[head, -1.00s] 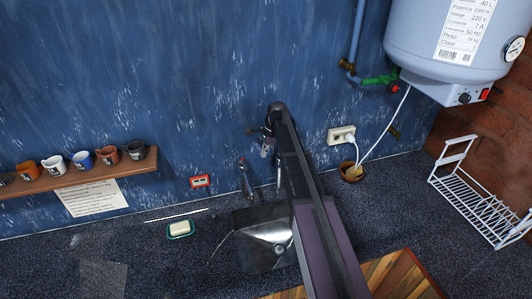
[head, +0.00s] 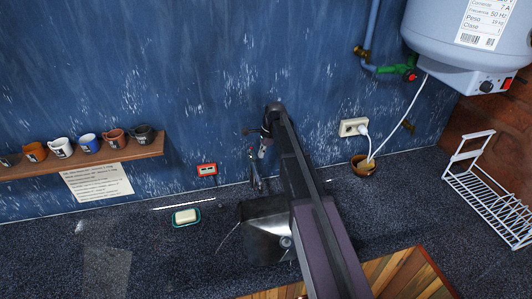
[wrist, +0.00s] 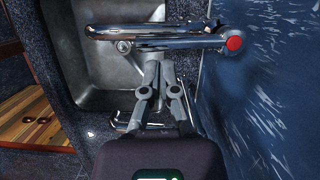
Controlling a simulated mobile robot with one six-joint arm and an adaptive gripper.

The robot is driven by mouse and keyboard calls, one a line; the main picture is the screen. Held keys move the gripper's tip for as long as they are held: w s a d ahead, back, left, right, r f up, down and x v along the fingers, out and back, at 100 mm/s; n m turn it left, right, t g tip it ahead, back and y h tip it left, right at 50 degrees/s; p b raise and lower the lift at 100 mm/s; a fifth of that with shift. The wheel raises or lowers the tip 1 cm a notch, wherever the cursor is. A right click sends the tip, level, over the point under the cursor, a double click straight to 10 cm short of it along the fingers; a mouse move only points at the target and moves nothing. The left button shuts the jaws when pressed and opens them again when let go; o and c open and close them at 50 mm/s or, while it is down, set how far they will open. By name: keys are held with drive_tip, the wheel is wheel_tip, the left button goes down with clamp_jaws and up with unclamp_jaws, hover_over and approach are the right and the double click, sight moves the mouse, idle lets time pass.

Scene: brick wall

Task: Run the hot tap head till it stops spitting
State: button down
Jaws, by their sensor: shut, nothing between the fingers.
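The hot tap, a chrome tap with a red mark (wrist: 233,43), lies across the top of the wrist view, its spout reaching left over the sink. A chrome tap also shows at the back of the sink in the head view (head: 254,178). My gripper (wrist: 160,68) is shut and empty, its fingertips close below the red-marked tap in the wrist view; contact cannot be told. It also shows small by the wall in the head view (head: 262,152). More chrome (wrist: 126,122) shows partly behind the gripper. I cannot make out running water.
The sink (head: 262,232) is partly hidden by my arm. A soap dish (head: 186,217) stands left of it. A socket (head: 353,127) and small brown pot (head: 363,166) are to the right. The heater (head: 465,40) hangs above; a white rack (head: 485,200) stands far right.

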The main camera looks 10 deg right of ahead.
idle(0.3)
drive_tip(key=shift+s+a+f, duration=0.1)
drive_tip(key=shift+s+a, duration=0.05)
drive_tip(key=shift+a, duration=0.45)
drive_tip(key=d+r+p, duration=0.7)
drive_tip(key=r+p, duration=0.3)
drive_tip(key=shift+w+r, duration=0.2)
drive_tip(key=shift+w, duration=0.25)
idle(0.4)
drive_tip(key=shift+d, duration=0.1)
idle(0.4)
